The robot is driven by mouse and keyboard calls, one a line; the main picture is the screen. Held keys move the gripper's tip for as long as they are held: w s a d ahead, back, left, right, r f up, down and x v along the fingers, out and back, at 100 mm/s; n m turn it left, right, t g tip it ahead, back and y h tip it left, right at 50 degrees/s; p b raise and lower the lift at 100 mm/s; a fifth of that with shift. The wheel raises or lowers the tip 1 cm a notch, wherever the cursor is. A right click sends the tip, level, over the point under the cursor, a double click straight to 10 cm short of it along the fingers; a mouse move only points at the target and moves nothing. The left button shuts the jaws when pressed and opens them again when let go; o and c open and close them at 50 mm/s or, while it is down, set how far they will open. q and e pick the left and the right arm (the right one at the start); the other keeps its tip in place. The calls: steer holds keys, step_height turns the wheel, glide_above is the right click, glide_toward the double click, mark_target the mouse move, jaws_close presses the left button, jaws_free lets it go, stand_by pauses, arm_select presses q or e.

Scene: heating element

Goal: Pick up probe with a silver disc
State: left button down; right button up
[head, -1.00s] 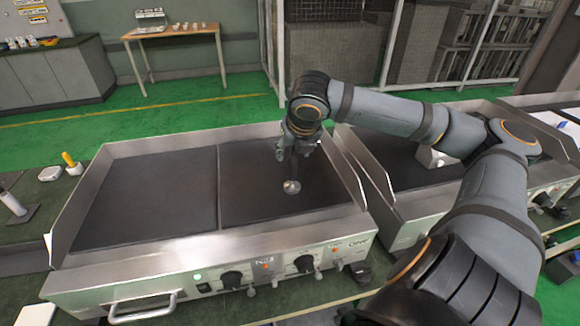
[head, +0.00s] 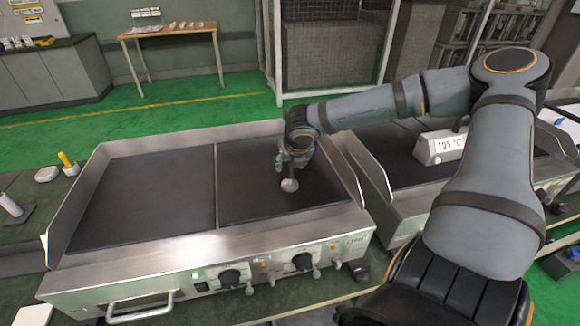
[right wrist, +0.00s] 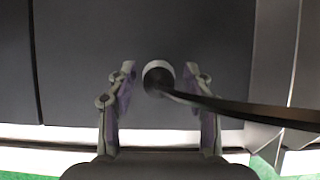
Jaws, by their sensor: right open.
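The probe's silver disc (head: 289,185) shows at the right half of the near griddle's dark plate (head: 245,205), just below my right gripper (head: 294,160). In the right wrist view the round end of the probe (right wrist: 158,72) lies between the two open fingers of my right gripper (right wrist: 159,80), with a gap on each side. A dark, thin stem or cable (right wrist: 250,110) runs from it to the right, passing across the right finger in the picture. In the head view the gripper hides most of the probe. My left gripper is not in view.
The griddle's steel side wall (head: 347,170) stands close to the right of my gripper. A meter reading 105 °C (head: 440,147) sits on a second griddle further right. The left plate (head: 145,205) is bare. Knobs (head: 303,262) line the front.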

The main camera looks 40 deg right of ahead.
steer(key=shift+w+f, duration=0.2)
steer(key=shift+f, duration=0.05)
steer(key=c, duration=1.1)
steer(key=shift+r, duration=0.1)
steer(key=shift+r+p, duration=0.2)
steer(key=shift+p, duration=0.15)
step_height(320, 180, up, 4)
steer(key=p, duration=0.4)
steer(key=shift+f, duration=0.2)
steer(key=s+r+p, duration=0.8)
steer(key=s+p, duration=0.6)
steer(key=p, duration=1.7)
steer(key=shift+r+p, duration=0.3)
steer(key=shift+r, duration=0.1)
